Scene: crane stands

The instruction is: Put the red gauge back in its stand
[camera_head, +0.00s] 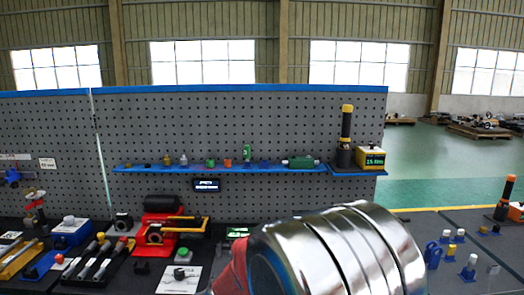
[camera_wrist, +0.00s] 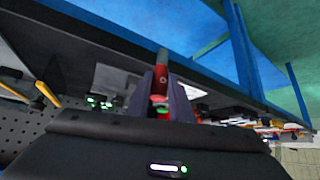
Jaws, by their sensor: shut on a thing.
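My gripper (camera_wrist: 161,92) is in the wrist view, with its two dark fingers closed around a slim upright thing. That thing has a dark red body and a grey tip, and it looks like the red gauge (camera_wrist: 160,77). Its lower part is partly hidden between the fingers, where small green and red spots show. In the head view my silver arm fills the lower middle and hides my gripper and the gauge. I cannot tell which of the small holders in view is the gauge's stand.
A grey pegboard (camera_head: 240,125) stands behind the bench, with a blue shelf (camera_head: 225,168) of small parts. A red machine (camera_head: 163,222) and black-handled tools stand at left. Small blue-and-white pieces (camera_head: 469,267) and a blue holder (camera_head: 432,254) stand on the right bench.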

